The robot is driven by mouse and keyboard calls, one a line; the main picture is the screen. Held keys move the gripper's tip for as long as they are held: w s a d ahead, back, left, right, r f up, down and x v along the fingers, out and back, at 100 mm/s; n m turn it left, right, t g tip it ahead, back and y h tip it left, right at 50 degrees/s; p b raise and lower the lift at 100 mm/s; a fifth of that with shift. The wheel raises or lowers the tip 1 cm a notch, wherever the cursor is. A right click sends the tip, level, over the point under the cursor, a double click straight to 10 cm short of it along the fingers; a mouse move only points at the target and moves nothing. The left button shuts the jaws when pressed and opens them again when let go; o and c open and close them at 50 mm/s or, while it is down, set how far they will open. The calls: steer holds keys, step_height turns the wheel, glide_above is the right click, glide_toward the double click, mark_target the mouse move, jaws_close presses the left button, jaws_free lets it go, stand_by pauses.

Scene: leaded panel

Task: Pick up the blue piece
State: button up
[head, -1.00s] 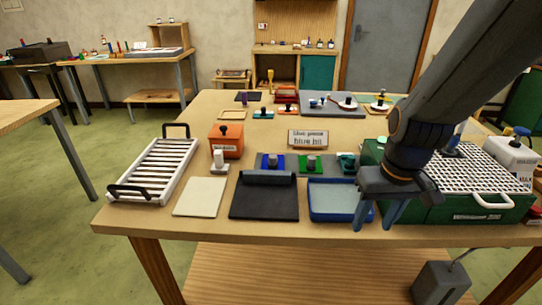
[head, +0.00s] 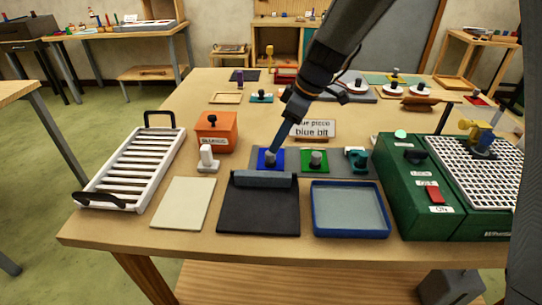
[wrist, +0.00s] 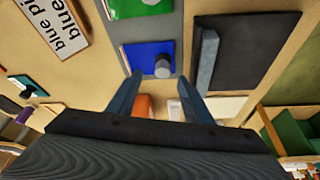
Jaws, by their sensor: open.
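The blue piece (head: 263,163) is a flat blue square with a grey knob. It lies on a grey strip behind the black pad, left of the green piece (head: 314,163). My gripper (head: 275,146) points down over the blue piece, and its finger partly covers it in the head view. In the wrist view the blue piece (wrist: 141,58) lies just beyond the fingertips, its knob roughly in line with the gap between them. My gripper (wrist: 157,88) is open and empty. The exact height of the fingertips above the knob is hard to tell.
A sign reading "blue piece, blue bit" (head: 315,128) stands behind. A black pad (head: 258,213), blue-rimmed tray (head: 350,233), white knob (head: 207,160) and teal item (head: 357,160) are close by. A green machine (head: 405,200) stands right, an orange box (head: 216,132) left.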

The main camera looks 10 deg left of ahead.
steer(key=x, duration=0.1)
steer(key=p+x, duration=0.2)
steer(key=x, duration=0.1)
steer(key=shift+s+r, duration=0.1)
steer(key=shift+s, duration=0.25)
steer(key=shift+w+a+f, duration=0.1)
steer(key=shift+a+f, duration=0.15)
steer(key=shift+f, duration=0.4)
steer(key=c, duration=1.1)
